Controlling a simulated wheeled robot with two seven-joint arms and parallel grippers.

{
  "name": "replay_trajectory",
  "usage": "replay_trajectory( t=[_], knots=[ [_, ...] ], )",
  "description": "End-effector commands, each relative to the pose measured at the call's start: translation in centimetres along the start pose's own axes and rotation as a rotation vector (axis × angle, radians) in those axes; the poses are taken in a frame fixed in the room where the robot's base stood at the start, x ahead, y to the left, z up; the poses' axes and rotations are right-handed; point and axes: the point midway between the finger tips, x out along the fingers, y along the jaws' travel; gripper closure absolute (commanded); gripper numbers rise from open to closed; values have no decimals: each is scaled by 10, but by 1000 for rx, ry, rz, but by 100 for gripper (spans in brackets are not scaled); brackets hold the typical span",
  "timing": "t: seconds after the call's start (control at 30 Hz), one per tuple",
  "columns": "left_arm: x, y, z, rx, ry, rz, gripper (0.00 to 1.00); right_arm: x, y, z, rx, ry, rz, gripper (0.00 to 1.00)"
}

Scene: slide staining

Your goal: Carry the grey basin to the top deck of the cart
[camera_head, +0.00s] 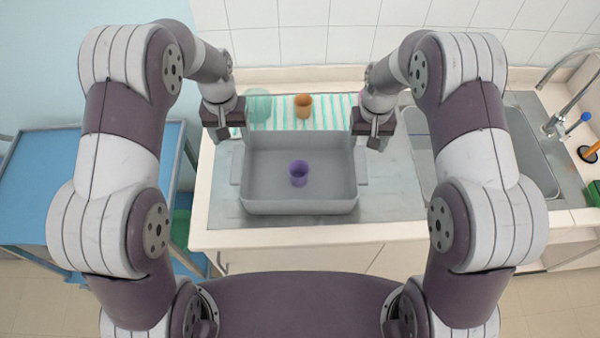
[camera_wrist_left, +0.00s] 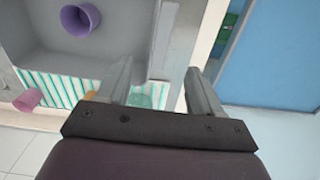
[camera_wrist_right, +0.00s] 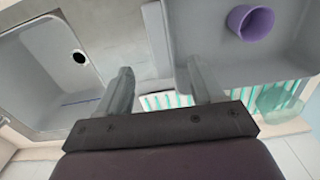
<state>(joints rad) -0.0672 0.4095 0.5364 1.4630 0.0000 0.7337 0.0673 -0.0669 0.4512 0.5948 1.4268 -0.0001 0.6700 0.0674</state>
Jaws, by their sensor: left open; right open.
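The grey basin (camera_head: 270,206) sits upright on the counter, with a handle on its left and right sides. A purple cup (camera_head: 298,173) stands inside it. My left gripper (camera_head: 224,132) is open and empty near the basin's back left corner; the left wrist view shows the left handle (camera_wrist_left: 164,38) ahead of its fingers. My right gripper (camera_head: 372,132) is open and empty near the back right corner; the right wrist view shows the right handle (camera_wrist_right: 154,38) ahead of its fingers. The cart's blue top deck (camera_head: 38,175) is at the left, partly hidden by my arm.
Behind the basin, a green-striped mat (camera_head: 332,112) holds an orange cup (camera_head: 303,106) and a translucent green cup (camera_head: 258,106). A pink cup (camera_wrist_left: 27,100) is partly hidden in the head view. A sink (camera_head: 530,150) with a faucet (camera_head: 566,112) is at the right. The visible deck looks clear.

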Motion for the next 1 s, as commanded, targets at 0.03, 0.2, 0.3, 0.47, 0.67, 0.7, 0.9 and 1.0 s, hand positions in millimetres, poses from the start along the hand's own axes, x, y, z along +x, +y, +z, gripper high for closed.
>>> replay_trajectory(
  t=[0.03, 0.2, 0.3, 0.47, 0.67, 0.7, 0.9, 1.0],
  knots=[
    [9, 0, 1, 0, -2, 0, 34, 9, 0, 0, 0, -2, 0, 33],
    [43, 0, 1, 0, -4, 0, 34, 43, 0, 1, 0, -2, 0, 33],
    [62, 0, 1, 0, -3, 0, 34, 63, 0, 1, 0, -3, 0, 33],
    [90, 0, 1, 0, -2, 0, 34, 90, 0, 0, 0, -1, 0, 33],
    [109, 0, 0, 0, 0, 0, 34, 109, 0, 0, 0, 1, 0, 33],
    [111, 0, 0, 0, 1, 0, 34, 110, 0, 0, 0, 1, 0, 33],
    [113, 0, 0, 0, 2, 0, 34, 113, 0, 0, 0, 2, 0, 33],
    [113, 0, 0, 0, 2, 0, 34, 112, 0, 0, 0, 1, 0, 33]
  ],
)
